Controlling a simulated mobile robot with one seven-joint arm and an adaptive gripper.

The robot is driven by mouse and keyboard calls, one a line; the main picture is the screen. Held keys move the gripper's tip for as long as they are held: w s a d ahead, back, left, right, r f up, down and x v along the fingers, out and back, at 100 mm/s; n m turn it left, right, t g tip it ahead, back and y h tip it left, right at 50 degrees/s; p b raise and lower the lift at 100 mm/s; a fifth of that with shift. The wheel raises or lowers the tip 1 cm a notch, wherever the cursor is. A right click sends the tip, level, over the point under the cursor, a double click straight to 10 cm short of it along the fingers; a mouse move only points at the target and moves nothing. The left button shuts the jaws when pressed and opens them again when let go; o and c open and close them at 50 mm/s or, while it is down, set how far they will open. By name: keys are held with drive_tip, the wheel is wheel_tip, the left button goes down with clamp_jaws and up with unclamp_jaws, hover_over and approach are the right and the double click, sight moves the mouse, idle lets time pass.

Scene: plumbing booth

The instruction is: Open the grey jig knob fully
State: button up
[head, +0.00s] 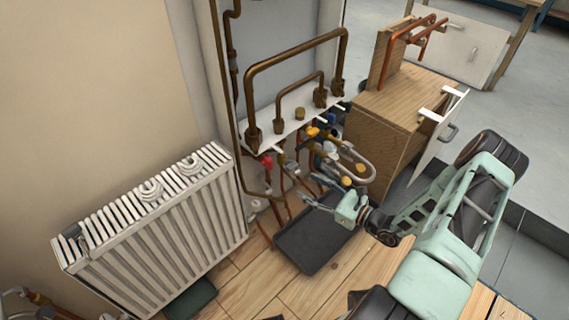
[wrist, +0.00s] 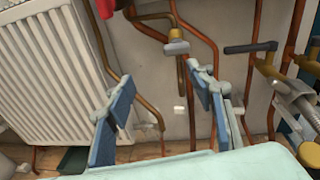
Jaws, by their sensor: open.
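A small grey knob (wrist: 176,47) sits on a brass fitting on the copper pipework in the wrist view, above and beyond my fingertips. It looks like the grey jig knob, but I cannot tell for certain or read how far it is turned. I cannot pick it out in the head view. My gripper (wrist: 162,80) is open and empty, its two blue-grey fingers spread below the knob and not touching it. In the head view my gripper (head: 308,190) reaches left toward the pipes, above the dark tray.
A white radiator (head: 160,215) stands left. A dark tray (head: 315,235) lies on the wooden floor. Copper pipes and a red knob (head: 267,162) crowd the wall. A dark lever (wrist: 250,47) is right of the grey knob. A wooden cabinet (head: 375,150) stands right.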

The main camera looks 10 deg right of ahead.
sight(294, 167)
drive_tip(key=w+a+b, duration=0.1)
drive_tip(key=w, duration=0.2)
drive_tip(key=w+a+m+t+b, duration=0.1)
drive_tip(key=w+a, duration=0.1)
drive_tip(key=w, duration=0.1)
drive_tip(key=w+a+m+t+b, duration=0.1)
drive_tip(key=w, duration=0.2)
drive_tip(key=shift+w+a+r+h, duration=0.3)
drive_tip(key=shift+w+h, duration=0.05)
drive_tip(key=shift+h, duration=0.05)
drive_tip(key=shift+c, duration=0.2)
drive_tip(key=c, duration=1.1)
